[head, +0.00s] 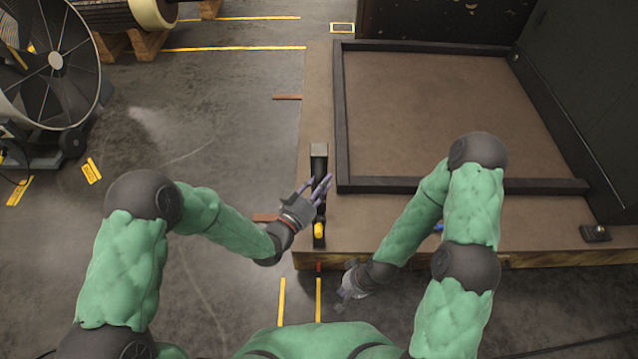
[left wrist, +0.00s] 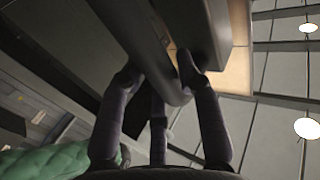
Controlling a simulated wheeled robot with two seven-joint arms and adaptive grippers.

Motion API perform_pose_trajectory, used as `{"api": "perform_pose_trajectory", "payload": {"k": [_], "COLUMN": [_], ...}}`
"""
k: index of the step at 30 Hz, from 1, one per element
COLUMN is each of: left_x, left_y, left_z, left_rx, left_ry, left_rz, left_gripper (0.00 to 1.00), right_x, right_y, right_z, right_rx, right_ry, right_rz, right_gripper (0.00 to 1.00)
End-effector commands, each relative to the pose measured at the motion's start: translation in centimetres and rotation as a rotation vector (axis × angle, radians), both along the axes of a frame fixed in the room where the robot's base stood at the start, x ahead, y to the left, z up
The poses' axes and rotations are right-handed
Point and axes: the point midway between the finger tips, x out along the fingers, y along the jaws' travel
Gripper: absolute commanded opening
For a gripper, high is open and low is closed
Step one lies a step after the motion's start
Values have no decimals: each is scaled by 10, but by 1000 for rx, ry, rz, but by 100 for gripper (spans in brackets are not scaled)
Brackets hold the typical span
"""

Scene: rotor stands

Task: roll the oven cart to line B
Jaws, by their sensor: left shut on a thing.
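The cart appears as a wide brown deck (head: 430,222) with a raised black frame (head: 455,185) on it and a dark panel along the right. A black handle bar (head: 319,152) with a yellow end stands at the deck's left front corner. My left gripper (head: 319,188) is at this bar; in the left wrist view its fingers (left wrist: 157,72) are shut around a dark bar (left wrist: 165,45). My right gripper (head: 352,284) hangs low in front of the deck's front edge, apart from it; its finger opening is unclear. No line marked B can be read.
Yellow floor lines (head: 235,48) run behind, and short yellow strips (head: 281,300) lie in front.

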Motion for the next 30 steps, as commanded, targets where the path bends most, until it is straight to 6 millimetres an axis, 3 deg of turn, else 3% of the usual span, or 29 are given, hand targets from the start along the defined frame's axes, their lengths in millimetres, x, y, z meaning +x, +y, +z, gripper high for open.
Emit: {"api": "perform_pose_trajectory", "payload": {"k": [1,2,4,5,17,30], "left_x": [-2,-2,-2,-2,-4,-65], "left_y": [-3,-3,-3,-3,1,51], "left_z": [-1,-1,-1,0,0,0], "left_rx": [0,0,1,1,0,0], "left_ry": [2,2,1,1,-1,1], "left_rz": [-10,-11,-12,-11,-6,-2], "left_gripper": [0,37,56,59,59,59], "right_x": [0,0,0,0,0,0], "right_y": [0,0,0,0,0,0], "right_z": [0,0,0,0,0,0], "right_rx": [0,0,0,0,0,0], "right_ry": [0,0,0,0,0,0], "right_rz": [0,0,0,0,0,0], "right_gripper": [0,0,0,0,0,0]}}
